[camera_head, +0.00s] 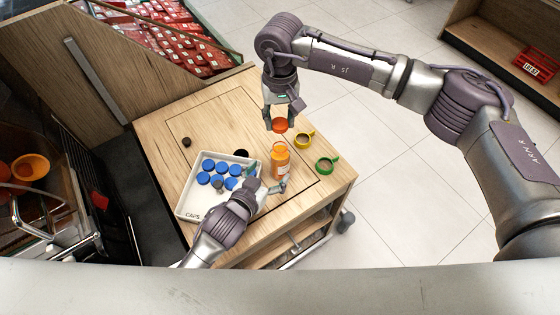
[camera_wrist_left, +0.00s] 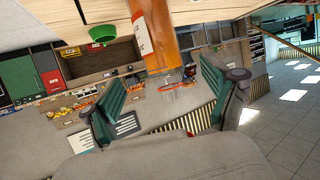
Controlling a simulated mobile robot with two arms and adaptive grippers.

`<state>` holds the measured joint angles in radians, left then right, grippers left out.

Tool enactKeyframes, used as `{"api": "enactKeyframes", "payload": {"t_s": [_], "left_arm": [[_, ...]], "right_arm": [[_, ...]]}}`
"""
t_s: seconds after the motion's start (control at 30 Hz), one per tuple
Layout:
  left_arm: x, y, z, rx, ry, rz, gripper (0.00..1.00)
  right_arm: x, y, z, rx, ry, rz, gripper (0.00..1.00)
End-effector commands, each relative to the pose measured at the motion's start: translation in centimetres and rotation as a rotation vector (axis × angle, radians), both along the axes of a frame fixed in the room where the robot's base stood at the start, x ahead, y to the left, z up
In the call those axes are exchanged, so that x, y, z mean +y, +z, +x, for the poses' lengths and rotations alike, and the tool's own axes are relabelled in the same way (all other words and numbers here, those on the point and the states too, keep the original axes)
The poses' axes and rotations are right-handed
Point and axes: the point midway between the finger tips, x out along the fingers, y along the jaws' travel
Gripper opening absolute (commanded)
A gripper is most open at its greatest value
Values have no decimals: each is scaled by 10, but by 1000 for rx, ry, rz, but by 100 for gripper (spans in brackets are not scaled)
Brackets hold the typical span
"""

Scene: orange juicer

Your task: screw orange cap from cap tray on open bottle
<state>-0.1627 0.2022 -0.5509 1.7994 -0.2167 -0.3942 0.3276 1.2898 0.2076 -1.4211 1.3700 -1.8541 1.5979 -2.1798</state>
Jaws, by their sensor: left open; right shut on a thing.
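The orange bottle (camera_head: 280,163) with a white label stands on the wooden table. Its open top is up. My left gripper (camera_head: 268,181) is open close around the lower part of the bottle; contact cannot be told. In the left wrist view the bottle (camera_wrist_left: 155,35) shows ahead of and between the spread green fingers (camera_wrist_left: 156,102). My right gripper (camera_head: 280,112) is shut on an orange cap (camera_head: 280,126), held above the bottle and apart from it. The white cap tray (camera_head: 186,207) holds several blue caps (camera_head: 208,164) and lies left of the bottle, partly hidden by my left arm.
A yellow cup (camera_head: 303,140) and a green cup (camera_head: 326,165) stand right of the bottle. The green cup also shows in the left wrist view (camera_wrist_left: 103,34). The table's back left is mostly clear.

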Motion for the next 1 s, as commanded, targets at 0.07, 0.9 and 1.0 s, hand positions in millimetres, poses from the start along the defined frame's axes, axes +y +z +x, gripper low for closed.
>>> {"api": "enactKeyframes", "payload": {"t_s": [0.07,0.9,1.0], "left_arm": [[0,0,2,0,1,0,87],[-30,-28,63,1,2,1,87],[-30,-28,63,1,2,1,87]], "right_arm": [[0,0,0,0,-1,0,31],[0,0,0,0,-1,0,31],[0,0,0,0,-1,0,31]]}}
